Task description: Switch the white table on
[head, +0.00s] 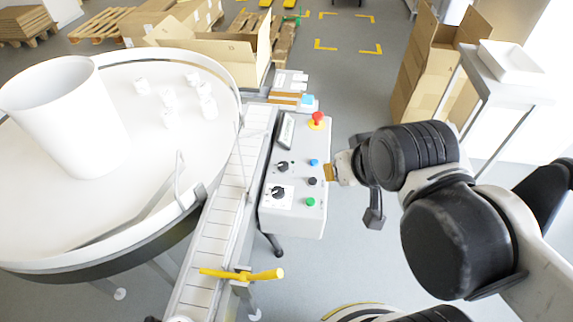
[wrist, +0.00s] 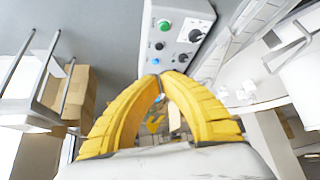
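The white round table (head: 145,125) fills the left of the head view, with a large white tub (head: 65,115) on it. Beside its conveyor stands a grey control panel (head: 299,150). The panel carries a red button (head: 317,119), a blue button (head: 314,162), a black button (head: 312,181), a green button (head: 310,202) and two black knobs (head: 279,192). My gripper (head: 331,172) is just right of the panel, near the blue and black buttons. In the wrist view, its yellow fingers (wrist: 158,79) meet at the tips, with nothing held. The green button (wrist: 164,25) shows beyond them.
Several small white jars (head: 168,98) stand on the table. A conveyor (head: 228,190) with a yellow handle (head: 242,274) runs between table and panel. Open cardboard boxes (head: 430,70) and a stand with a white tray (head: 510,62) are at the right.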

